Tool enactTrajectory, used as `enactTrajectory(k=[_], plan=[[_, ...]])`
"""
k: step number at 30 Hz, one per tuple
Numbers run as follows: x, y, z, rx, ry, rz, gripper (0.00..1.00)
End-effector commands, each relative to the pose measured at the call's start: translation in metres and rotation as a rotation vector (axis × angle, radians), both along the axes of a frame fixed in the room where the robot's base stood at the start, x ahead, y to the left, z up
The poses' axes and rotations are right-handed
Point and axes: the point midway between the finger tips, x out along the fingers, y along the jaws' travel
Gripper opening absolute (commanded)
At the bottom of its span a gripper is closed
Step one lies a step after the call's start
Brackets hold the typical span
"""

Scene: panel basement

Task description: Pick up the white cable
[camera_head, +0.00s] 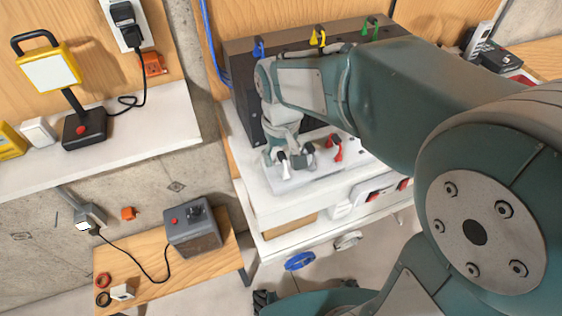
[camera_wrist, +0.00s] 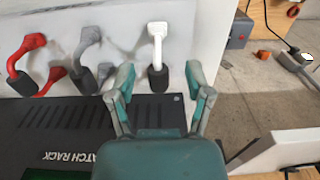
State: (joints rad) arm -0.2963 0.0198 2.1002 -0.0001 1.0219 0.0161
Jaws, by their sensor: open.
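The white cable (camera_wrist: 157,36) is a short bent piece with a white upper end and a black lower end, standing at the edge of the black patch rack in the wrist view. It also shows in the head view (camera_head: 282,160), low beside my gripper. My gripper (camera_wrist: 159,78) is open and empty. Its two teal-grey fingertips are on either side of the cable's black end in the picture, with gaps on both sides. I cannot tell the height between them. In the head view my gripper (camera_head: 288,152) is over the white panel, partly hidden by my arm.
A red cable (camera_wrist: 18,60) and a grey cable (camera_wrist: 84,48) stand left of the white one. Blue (camera_head: 258,48), yellow (camera_head: 318,38) and green (camera_head: 370,27) cables sit along the black rack's (camera_head: 238,82) top. A wooden bench (camera_head: 140,290) holds a grey box (camera_head: 193,235).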

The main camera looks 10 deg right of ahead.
Motion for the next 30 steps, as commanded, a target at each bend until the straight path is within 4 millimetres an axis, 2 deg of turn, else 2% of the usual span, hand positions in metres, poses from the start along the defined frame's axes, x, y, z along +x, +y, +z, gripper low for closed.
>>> enactTrajectory(k=[1, 2, 3, 6, 20, 23, 27, 30], plan=[[0.000, 0.000, 0.000, 0.000, 0.000, 0.000, 0.65], [0.000, 0.000, 0.000, 0.000, 0.000, 0.000, 0.61], [0.000, 0.000, 0.000, 0.000, 0.000, 0.000, 0.43], [0.000, 0.000, 0.000, 0.000, 0.000, 0.000, 0.00], [0.000, 0.000, 0.003, 0.000, -0.001, 0.000, 0.00], [0.000, 0.000, 0.010, 0.001, -0.002, 0.000, 0.00], [0.001, 0.000, 0.031, 0.001, -0.005, 0.000, 0.00], [-0.012, -0.005, 0.049, 0.002, -0.006, -0.001, 0.00]])
